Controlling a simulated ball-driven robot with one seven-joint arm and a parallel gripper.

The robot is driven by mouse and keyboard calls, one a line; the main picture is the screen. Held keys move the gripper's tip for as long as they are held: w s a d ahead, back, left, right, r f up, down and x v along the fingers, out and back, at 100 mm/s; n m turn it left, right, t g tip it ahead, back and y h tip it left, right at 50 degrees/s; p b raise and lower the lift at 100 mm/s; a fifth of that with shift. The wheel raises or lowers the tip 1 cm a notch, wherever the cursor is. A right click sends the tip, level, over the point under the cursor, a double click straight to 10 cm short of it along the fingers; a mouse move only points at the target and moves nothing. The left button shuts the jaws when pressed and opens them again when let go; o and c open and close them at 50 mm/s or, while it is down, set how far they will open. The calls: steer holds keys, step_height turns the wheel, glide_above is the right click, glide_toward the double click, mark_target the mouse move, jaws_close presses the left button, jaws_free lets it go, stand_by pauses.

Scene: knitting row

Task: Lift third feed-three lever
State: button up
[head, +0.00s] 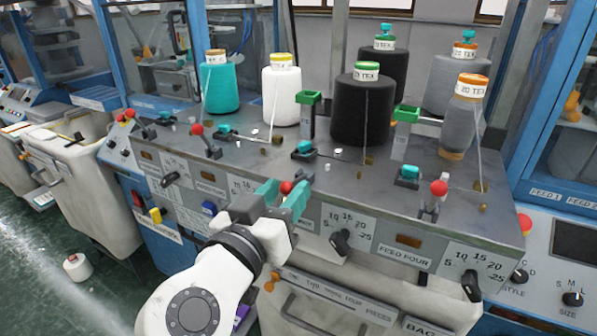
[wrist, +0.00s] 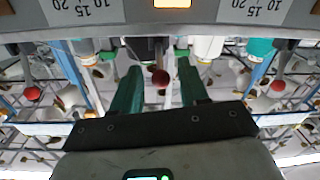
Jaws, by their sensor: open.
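A lever with a red ball knob (head: 286,187) stands at the front edge of the grey machine top, left of the "FEED FOUR" plate. My gripper (head: 283,196) is open at this lever, with its green fingers on either side of the knob in the head view. In the wrist view the red knob (wrist: 160,77) shows between the two separated fingers of my gripper (wrist: 160,88), with a gap on each side. The lever's lower part is hidden behind the gripper in the head view.
Other red-knobbed levers stand along the edge, one to the left (head: 197,129) and one to the right (head: 439,188). Yarn cones, including a black cone (head: 362,115) and a white cone (head: 281,98), stand behind. A dial (head: 340,242) sits on the front panel.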

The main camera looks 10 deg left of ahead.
mark_target(295, 183)
steer(key=p+x, duration=0.1)
steer(key=x, duration=0.3)
steer(key=shift+w+d, duration=0.1)
steer(key=shift+w, duration=0.3)
jaws_close()
